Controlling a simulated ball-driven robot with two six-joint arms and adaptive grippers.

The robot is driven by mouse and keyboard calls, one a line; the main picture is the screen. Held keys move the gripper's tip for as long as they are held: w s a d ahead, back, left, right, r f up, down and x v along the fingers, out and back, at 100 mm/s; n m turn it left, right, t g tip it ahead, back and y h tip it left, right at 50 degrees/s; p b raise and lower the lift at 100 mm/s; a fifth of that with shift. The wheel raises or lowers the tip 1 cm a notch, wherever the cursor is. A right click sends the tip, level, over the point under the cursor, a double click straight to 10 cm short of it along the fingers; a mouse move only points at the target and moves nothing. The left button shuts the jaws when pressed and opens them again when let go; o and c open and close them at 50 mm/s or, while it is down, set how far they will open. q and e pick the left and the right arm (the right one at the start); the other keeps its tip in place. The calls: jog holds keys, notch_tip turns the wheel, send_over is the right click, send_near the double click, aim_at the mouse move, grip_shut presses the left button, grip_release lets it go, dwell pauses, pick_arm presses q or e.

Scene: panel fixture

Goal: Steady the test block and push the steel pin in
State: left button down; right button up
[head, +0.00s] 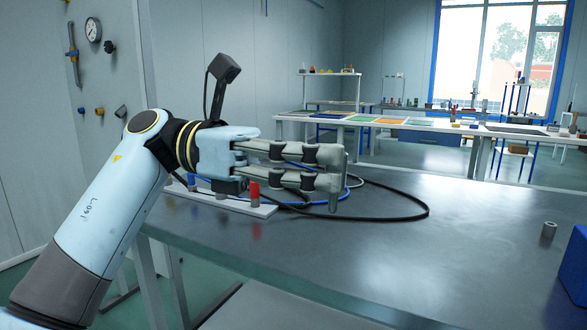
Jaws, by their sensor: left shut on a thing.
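My left gripper (335,168) reaches in from the left above the table. Behind and below the gripper, a low white strip (262,209) carries red, grey and blue plugs, partly hidden by my arm. I cannot tell whether this strip or the blue box (575,265), cut off at the right edge, is the test block. My right gripper is not in view.
A short grey cylinder (548,232) stands on the grey table (420,260) at the right. A black cable (425,208) and a blue one loop behind my gripper. The table's middle is clear. Its front edge runs from left to lower right. Other benches stand far back.

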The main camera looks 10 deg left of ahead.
pick_arm(q)
jog(key=w+d+f+m+g+y, duration=0.2)
jog(key=w+d+f+m+g, duration=0.2)
jog(key=f+g, duration=0.15)
jog(key=s+a+r+n+t+h, duration=0.2)
jog(key=s+a+r+n+t, duration=0.5)
jog(key=r+t, duration=0.4)
jog(key=a+f+n+t+y, duration=0.1)
jog(key=a+f+n+t, duration=0.15)
jog(key=f, duration=0.45)
jog(key=a+f+n+t+y, duration=0.2)
jog(key=f+t, duration=0.1)
jog(key=f, duration=0.4)
jog(key=w+a+r+n+t+y, duration=0.1)
jog(key=w+a+n+t+y, duration=0.1)
jog(key=a+n+t+y, duration=0.4)
jog(key=shift+w+a+r, duration=0.3)
jog(key=shift+w+a, duration=0.1)
